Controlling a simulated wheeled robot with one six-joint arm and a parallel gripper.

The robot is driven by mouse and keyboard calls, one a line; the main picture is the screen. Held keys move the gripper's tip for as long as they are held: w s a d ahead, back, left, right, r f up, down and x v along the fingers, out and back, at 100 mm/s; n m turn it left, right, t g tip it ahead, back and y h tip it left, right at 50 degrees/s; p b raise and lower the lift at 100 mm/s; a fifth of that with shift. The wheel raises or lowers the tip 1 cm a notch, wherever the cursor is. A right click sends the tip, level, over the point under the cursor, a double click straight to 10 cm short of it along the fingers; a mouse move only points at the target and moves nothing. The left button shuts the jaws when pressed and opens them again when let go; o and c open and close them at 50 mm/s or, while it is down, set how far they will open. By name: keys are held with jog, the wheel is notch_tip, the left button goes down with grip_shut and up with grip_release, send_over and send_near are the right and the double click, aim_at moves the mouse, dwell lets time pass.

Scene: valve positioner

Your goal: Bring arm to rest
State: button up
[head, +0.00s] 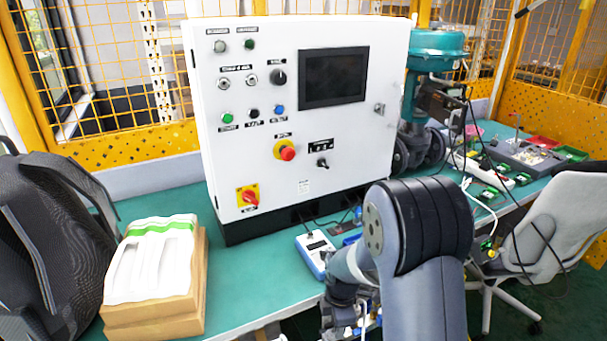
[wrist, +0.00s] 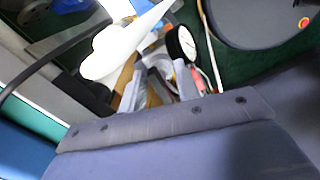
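My arm rises at the lower middle right of the head view, bent at a large dark joint in front of the green bench (head: 254,304). My gripper (wrist: 158,78) shows in the wrist view as grey fingers beyond the wide edge of my wrist. In the head view its end is low and mostly hidden beside the arm link. I see nothing clearly held, and blur and clutter hide whether the fingers are apart.
A white control cabinet (head: 250,110) stands behind my arm. A small blue-and-white device (head: 315,252) lies close left of it. A round gauge (wrist: 181,44) is near the gripper.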

jog(key=m+p, duration=0.1)
jog(key=m, duration=0.5)
jog(key=shift+s+p, duration=0.2)
jog(key=shift+p, duration=0.1)
